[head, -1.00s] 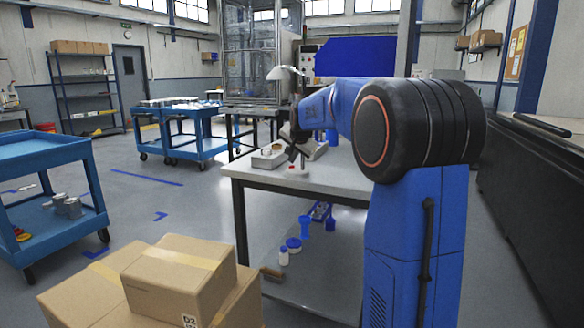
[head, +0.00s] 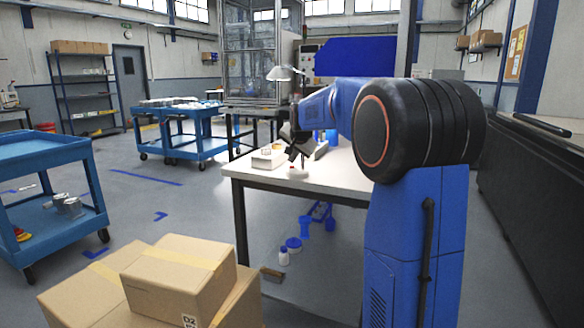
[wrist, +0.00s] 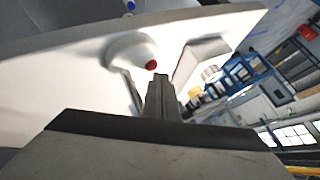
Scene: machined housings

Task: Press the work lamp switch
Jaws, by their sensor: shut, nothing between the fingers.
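The work lamp switch is a white round base (wrist: 127,50) with a red button (wrist: 151,65), on the white tabletop. In the head view the switch (head: 298,171) is small, near the table's front edge. My gripper (wrist: 160,78) is shut and empty, its fingertips close beside the red button in the wrist view; I cannot tell whether they touch it. In the head view my gripper (head: 303,160) points down just above the switch. The work lamp (head: 284,73) has a pale shade above the table's far side, and the tabletop is brightly lit.
A light tray (head: 268,159) stands left of my gripper on the table (head: 260,178). Blue items stand behind the gripper. Cardboard boxes (head: 180,280) are at the front left, and blue carts (head: 45,150) stand further left. Open floor lies between.

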